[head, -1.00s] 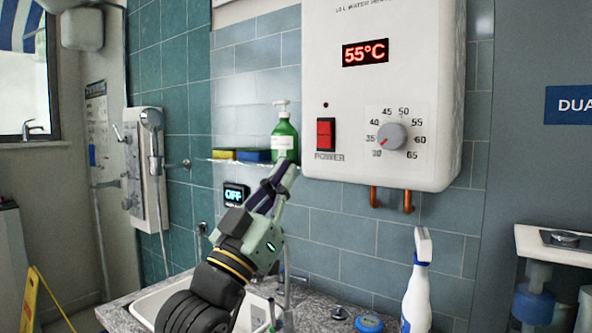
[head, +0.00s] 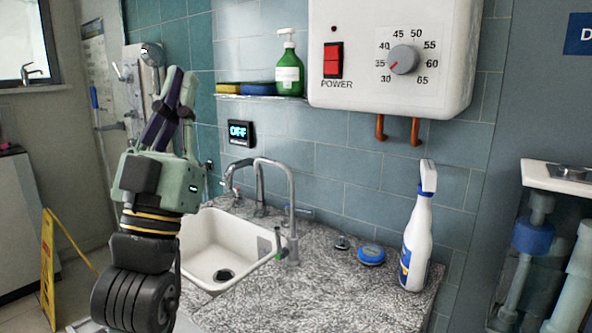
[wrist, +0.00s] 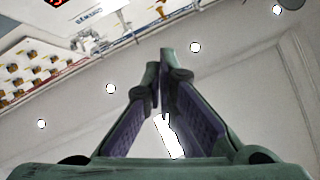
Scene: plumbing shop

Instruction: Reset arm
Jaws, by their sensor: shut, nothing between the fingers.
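My gripper (head: 176,88) is raised at the left of the head view, pointing up, in front of the teal tiles and left of the sink. Its fingers are together with nothing between them. In the wrist view the fingertips (wrist: 160,62) meet, with the ceiling and its lights behind. My gripper is apart from the shelf and the water heater (head: 395,50).
A white sink (head: 205,245) with metal taps is set in a granite counter (head: 310,295). A green soap bottle (head: 289,75) stands on the shelf. A yellow floor sign (head: 48,265) is at the lower left.

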